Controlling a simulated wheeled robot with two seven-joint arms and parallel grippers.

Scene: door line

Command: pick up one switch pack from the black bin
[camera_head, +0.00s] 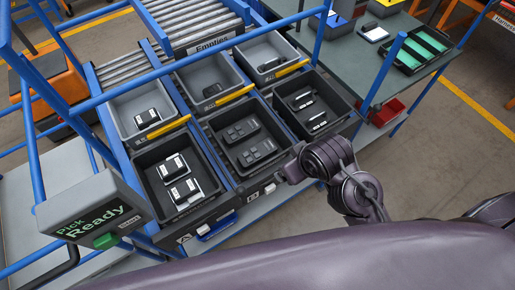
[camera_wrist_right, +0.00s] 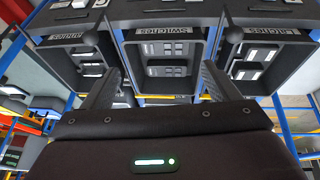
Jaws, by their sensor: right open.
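The black bin of switch packs (camera_head: 217,149) is the middle one of three black bins in the front row. Two dark switch packs with rows of buttons lie flat in it, a farther one (camera_head: 241,130) and a nearer one (camera_head: 258,151). In the right wrist view the bin labelled Switches (camera_wrist_right: 130,52) is ahead, beyond my fingers. My right gripper (camera_wrist_right: 160,78) is open, with nothing between its fingers. In the head view my right arm ends near the bin's front right corner, and the fingers are not clear there. My left gripper is not in view.
A black bin (camera_head: 139,171) with white-and-black packs is on the left, another (camera_head: 334,122) with slim dark packs on the right. Grey bins (camera_head: 183,83) stand behind. A blue rail (camera_head: 190,72) crosses above. A Pick Ready box (camera_head: 92,212) stands at front left.

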